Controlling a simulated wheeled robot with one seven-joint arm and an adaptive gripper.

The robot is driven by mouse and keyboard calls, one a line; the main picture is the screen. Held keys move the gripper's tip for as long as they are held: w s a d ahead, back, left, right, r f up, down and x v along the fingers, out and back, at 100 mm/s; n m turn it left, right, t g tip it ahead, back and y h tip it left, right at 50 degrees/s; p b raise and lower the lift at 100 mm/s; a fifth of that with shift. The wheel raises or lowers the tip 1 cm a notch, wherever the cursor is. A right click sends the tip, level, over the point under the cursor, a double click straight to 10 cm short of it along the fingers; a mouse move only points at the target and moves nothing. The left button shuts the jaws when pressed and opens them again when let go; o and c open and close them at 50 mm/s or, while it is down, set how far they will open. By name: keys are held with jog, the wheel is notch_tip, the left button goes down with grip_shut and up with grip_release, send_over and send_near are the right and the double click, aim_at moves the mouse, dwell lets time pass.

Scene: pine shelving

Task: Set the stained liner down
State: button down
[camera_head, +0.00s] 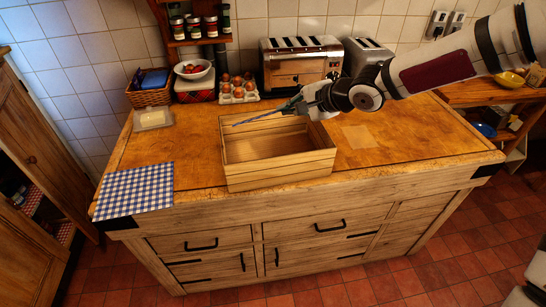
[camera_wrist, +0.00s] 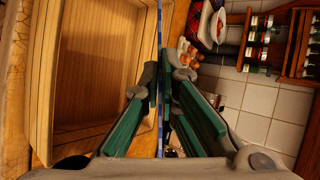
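My gripper (camera_head: 300,104) is above the back right of the open wooden crate (camera_head: 228,169). In the wrist view its green-padded fingers (camera_wrist: 162,88) are closed around a thin, flat blue-and-white sheet (camera_wrist: 160,25), seen edge-on. In the head view the sheet (camera_head: 258,118) shows as a thin blue line reaching left over the crate's back part. I take it for the liner; its faces and any stain are hidden. The crate looks empty inside and its wall (camera_wrist: 45,70) fills the left of the wrist view.
A blue-and-white checked cloth (camera_head: 135,188) lies flat at the counter's front left. A pale square (camera_head: 360,137) lies right of the crate. Eggs (camera_head: 238,88), a bowl (camera_head: 192,69), toasters (camera_head: 300,62), a basket (camera_head: 150,96) and a pale dish (camera_head: 153,118) stand behind. Bare counter (camera_head: 195,140) shows left of the crate.

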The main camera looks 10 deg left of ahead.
notch_tip(320, 180, down, 10)
dwell(0.8)
jog(key=shift+d, duration=0.1)
jog(key=c, duration=1.8)
grip_release()
jog(key=shift+r, duration=0.1)
jog(key=p+v, duration=0.1)
jog(key=v, duration=1.1)
jog(key=shift+w+r, duration=0.1)
